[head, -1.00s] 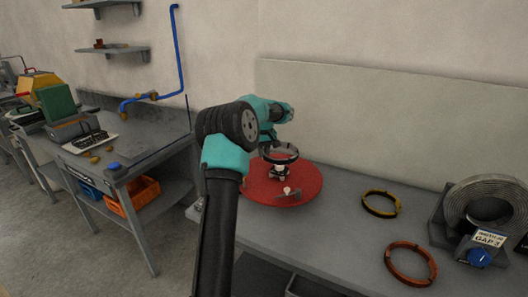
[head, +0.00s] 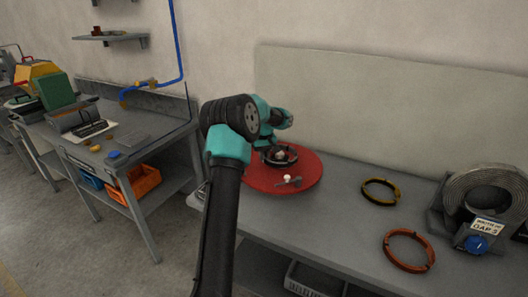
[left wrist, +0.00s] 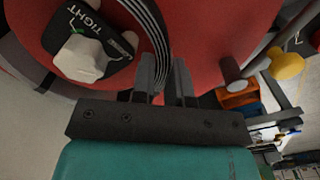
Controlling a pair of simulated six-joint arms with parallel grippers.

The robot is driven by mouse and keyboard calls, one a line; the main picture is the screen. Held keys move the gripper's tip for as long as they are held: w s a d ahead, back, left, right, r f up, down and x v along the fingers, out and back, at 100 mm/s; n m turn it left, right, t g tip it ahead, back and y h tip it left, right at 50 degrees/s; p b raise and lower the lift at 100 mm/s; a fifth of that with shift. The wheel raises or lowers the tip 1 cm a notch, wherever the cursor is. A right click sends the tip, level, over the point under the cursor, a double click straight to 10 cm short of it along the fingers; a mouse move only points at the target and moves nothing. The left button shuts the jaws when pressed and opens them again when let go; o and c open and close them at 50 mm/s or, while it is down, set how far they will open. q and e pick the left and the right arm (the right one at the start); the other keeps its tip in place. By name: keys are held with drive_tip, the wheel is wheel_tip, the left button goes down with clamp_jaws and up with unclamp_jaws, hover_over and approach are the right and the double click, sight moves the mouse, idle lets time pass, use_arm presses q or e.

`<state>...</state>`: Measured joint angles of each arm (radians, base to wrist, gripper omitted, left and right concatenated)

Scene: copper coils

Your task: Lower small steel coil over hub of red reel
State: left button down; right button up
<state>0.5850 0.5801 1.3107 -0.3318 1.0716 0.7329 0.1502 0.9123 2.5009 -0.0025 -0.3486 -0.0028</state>
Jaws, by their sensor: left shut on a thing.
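The red reel (head: 309,172) lies flat on the grey bench in the head view; its red face also fills much of the left wrist view (left wrist: 205,35). The small steel coil (head: 283,164) is a dark ring low over the reel's middle, with the pale hub (head: 280,155) showing inside it. I cannot tell whether the coil touches the reel's face. My left gripper (head: 266,146) is shut on the coil's rim; in the left wrist view its fingers (left wrist: 165,75) pinch the layered steel band (left wrist: 152,25). My right gripper is not in view.
A white-topped knob (head: 288,180) stands on the reel's near side; a black TIGHT plate with a pale knob (left wrist: 80,60) shows in the wrist view. To the right lie a yellow ring (head: 381,200), an orange ring (head: 430,258) and a large coil in a stand (head: 485,195).

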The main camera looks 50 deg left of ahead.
use_arm(q)
drive_tip(key=shift+f, duration=1)
drive_tip(key=c, duration=1.1)
unclamp_jaws()
drive_tip(key=shift+o, duration=0.2)
wheel_tip(320, 180, up, 17)
drive_tip(key=shift+s+r, duration=0.15)
drive_tip(key=shift+r, duration=0.05)
